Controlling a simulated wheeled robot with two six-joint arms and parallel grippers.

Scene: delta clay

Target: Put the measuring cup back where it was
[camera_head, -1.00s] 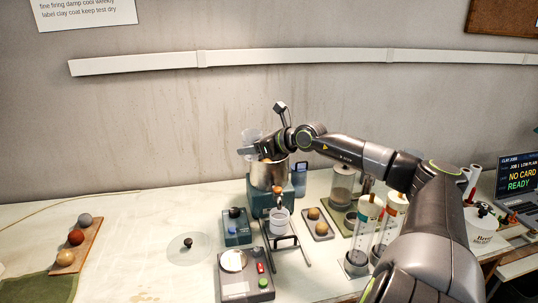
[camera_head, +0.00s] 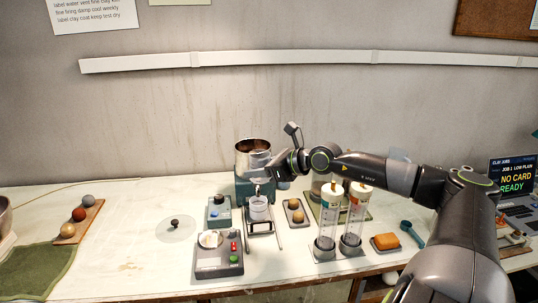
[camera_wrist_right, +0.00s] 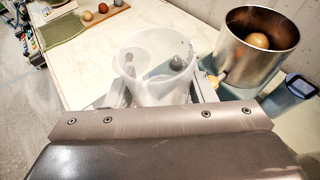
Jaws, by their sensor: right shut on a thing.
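My right gripper (camera_head: 270,165) is beside the metal pot, above the front of its blue-green base. It is shut on a clear, pale measuring cup (camera_wrist_right: 140,85). The right wrist view shows this cup between the fingers, its open mouth facing the camera. In the head view the held cup is hard to make out against the gripper and the pot. My left gripper is not in view.
The metal pot (camera_head: 247,158) holds a brownish ball (camera_wrist_right: 257,40). A scale (camera_head: 219,262), a small blue device (camera_head: 219,219) and a tray with tan balls (camera_head: 295,215) are near the stand. Two clear cylinders (camera_head: 325,235) stand to the right. The table's left middle is mostly clear.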

